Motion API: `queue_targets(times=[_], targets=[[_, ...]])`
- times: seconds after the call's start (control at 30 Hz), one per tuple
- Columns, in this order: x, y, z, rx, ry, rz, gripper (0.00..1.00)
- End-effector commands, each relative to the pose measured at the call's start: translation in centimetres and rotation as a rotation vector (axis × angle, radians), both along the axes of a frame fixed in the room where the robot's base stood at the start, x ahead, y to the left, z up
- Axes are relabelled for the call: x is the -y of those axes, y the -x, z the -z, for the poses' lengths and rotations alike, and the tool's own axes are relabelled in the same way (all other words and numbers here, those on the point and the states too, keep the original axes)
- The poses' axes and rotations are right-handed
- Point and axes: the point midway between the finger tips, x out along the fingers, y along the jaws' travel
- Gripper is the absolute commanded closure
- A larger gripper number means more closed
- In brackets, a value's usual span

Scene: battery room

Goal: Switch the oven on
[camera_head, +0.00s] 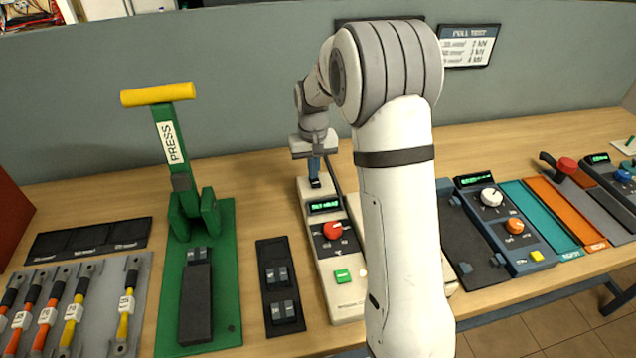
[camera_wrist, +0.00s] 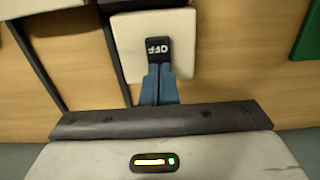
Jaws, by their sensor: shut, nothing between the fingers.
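A cream machine (camera_head: 325,268) stands on the bench, with a small display (camera_head: 324,205), a red knob (camera_head: 333,230) and a green button (camera_head: 343,276). I cannot tell from any label whether it is the oven. At its far end is a black switch, which reads OFF in the wrist view (camera_wrist: 157,47). My gripper (camera_head: 315,173) is shut and empty, with its blue fingertips (camera_wrist: 158,68) right at the switch's near edge. I cannot tell whether they touch it. My arm hides the machine's right side.
A green press (camera_head: 222,290) with a yellow handle (camera_head: 158,94) stands left. A black tray (camera_head: 265,256) with grey pieces lies between. A blue control box (camera_head: 500,228) with knobs is right of my arm. A grey partition (camera_head: 250,100) runs behind the bench.

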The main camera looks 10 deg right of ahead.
Motion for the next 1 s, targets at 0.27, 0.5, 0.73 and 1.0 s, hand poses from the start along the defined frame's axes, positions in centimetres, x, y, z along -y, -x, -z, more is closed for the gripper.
queue_targets(times=[0.27, 0.5, 0.73, 1.0], targets=[[0.0, 0.2, -0.8, -0.008, 0.0, 0.0, 1.0], [0.0, 0.2, -2.9, -0.007, 0.0, 0.0, 1.0], [0.0, 0.1, -4.8, -0.005, 0.0, 0.001, 1.0], [0.1, 0.1, -6.8, -0.005, 0.0, 0.001, 1.0]])
